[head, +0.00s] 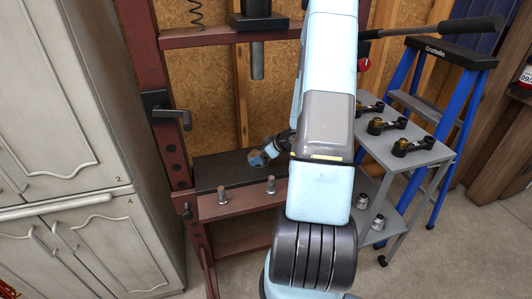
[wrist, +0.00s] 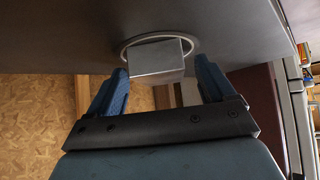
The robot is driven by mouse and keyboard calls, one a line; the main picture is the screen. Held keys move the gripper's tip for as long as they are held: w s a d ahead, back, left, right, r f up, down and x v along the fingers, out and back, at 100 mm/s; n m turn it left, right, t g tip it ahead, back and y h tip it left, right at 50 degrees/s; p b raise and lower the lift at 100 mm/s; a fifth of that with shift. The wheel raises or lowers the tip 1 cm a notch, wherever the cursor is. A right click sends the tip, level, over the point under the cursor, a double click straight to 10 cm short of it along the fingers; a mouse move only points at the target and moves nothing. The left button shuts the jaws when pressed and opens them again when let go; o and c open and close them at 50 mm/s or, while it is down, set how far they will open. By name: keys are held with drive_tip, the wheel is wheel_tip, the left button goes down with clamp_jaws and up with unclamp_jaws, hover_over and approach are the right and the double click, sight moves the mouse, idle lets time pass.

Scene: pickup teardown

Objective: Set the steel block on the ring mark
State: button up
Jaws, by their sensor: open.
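The steel block (wrist: 156,58) is a plain grey block in the wrist view. It appears to stand on the dark plate (wrist: 60,35), inside the pale ring mark (wrist: 197,45). The block hides part of the ring. My gripper (wrist: 162,68) is open, with one blue finger on each side of the block and a visible gap at both sides. In the head view my gripper (head: 260,157) is low over the dark bed of the red press (head: 215,172). I cannot make out the block or the ring there.
Two upright bolts (head: 222,194) stand on the press's front beam. A grey cart (head: 412,156) with several dark parts is at the right, before a blue stepladder (head: 398,92). Grey cabinets (head: 65,110) stand at the left. The press ram (head: 257,62) hangs above the bed.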

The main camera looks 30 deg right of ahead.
drive_tip(key=v, duration=1.1)
wheel_tip(320, 180, up, 21)
drive_tip(key=w+a+m+h, duration=0.2)
drive_tip(key=a+m+h, duration=0.1)
drive_tip(key=h, duration=0.6)
drive_tip(key=s+a+r+m+g+y, duration=0.1)
drive_tip(key=s+a+r, duration=0.3)
drive_tip(key=s+a, duration=0.6)
drive_tip(key=s+a+r+m+g+y, duration=0.1)
drive_tip(key=s+a+r+y, duration=0.2)
drive_tip(key=s+a, duration=0.7)
drive_tip(key=shift+a+r+m+y, duration=0.3)
drive_tip(key=shift+r+m, duration=0.1)
drive_tip(key=shift+r, duration=0.6)
drive_tip(key=shift+s+d, duration=0.1)
drive_tip(key=shift+s, duration=0.1)
